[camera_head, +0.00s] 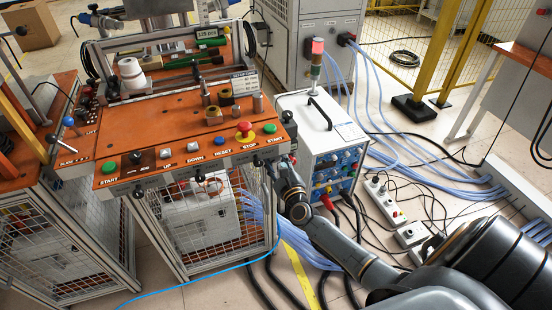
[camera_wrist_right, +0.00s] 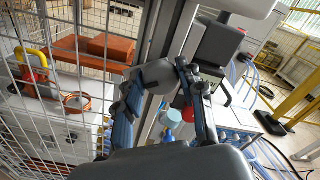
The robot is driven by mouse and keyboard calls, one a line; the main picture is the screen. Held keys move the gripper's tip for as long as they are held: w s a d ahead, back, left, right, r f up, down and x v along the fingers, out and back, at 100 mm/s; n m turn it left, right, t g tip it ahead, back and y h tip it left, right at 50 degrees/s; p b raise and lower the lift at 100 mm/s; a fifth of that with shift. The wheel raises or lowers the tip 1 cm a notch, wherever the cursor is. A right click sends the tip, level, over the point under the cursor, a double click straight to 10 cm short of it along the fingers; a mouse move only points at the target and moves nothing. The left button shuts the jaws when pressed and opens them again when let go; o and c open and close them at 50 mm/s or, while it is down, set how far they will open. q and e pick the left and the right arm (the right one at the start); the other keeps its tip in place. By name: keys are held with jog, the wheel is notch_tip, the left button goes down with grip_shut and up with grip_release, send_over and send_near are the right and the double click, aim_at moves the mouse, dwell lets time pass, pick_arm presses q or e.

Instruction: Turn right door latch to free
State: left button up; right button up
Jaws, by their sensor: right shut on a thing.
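The orange-topped machine (camera_head: 200,120) stands at the left of the head view, with a wire-mesh door (camera_head: 200,215) below its panel. My right gripper (camera_head: 284,165) is at the machine's front right corner, just under the panel edge. In the right wrist view my right gripper (camera_wrist_right: 160,82) has its two fingers on either side of a grey rounded knob, the right door latch (camera_wrist_right: 157,74), next to the metal door post. The gripper is shut on it. In the head view the latch is hidden by my gripper, and its turn angle cannot be told. My left gripper is out of view.
A white power unit (camera_head: 318,135) with cables stands close to the right of my gripper. Buttons, including a red stop button (camera_head: 244,128), line the panel above it. Hoses and power strips (camera_head: 384,203) cover the floor at right.

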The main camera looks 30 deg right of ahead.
jog(key=n+p, duration=0.1)
jog(key=n, duration=0.5)
jog(key=shift+a, duration=0.15)
jog(key=n+p, duration=0.1)
jog(key=n, duration=0.4)
jog(key=shift+f, duration=0.2)
jog(key=shift+n, duration=0.3)
jog(key=o, duration=1.1)
jog(key=shift+o, duration=0.2)
jog(key=shift+s, duration=0.2)
jog(key=v, duration=1.1)
jog(key=shift+s, duration=0.3)
